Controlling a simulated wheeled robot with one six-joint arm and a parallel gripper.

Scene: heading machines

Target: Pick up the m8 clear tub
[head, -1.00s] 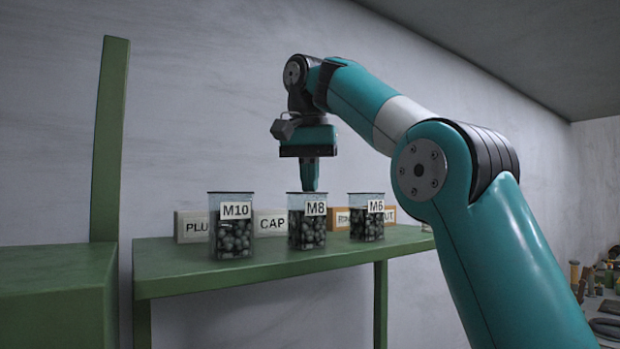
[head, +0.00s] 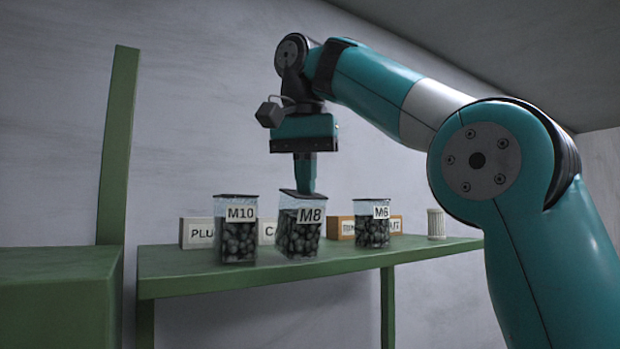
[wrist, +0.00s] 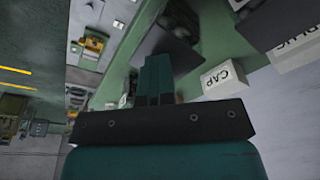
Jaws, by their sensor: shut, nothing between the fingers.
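The M8 clear tub (head: 298,238) holds dark round pieces and stands tilted on the green shelf, between the M10 tub (head: 236,240) and the M6 tub (head: 373,232). My gripper (head: 306,190) points straight down with its fingers together at the M8 tub's dark top. The fingertips appear to touch the top or sit just behind its edge; I cannot tell which. Nothing is held. In the wrist view, the closed fingers (wrist: 158,78) lie over a dark square top (wrist: 185,52), which seems to be the M8 tub's.
The green shelf (head: 180,285) has name blocks behind the tubs, including a CAP block (wrist: 223,78). A small white ribbed cup (head: 436,223) stands at the right end. A green post (head: 118,145) and a green cabinet (head: 55,300) are at the left.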

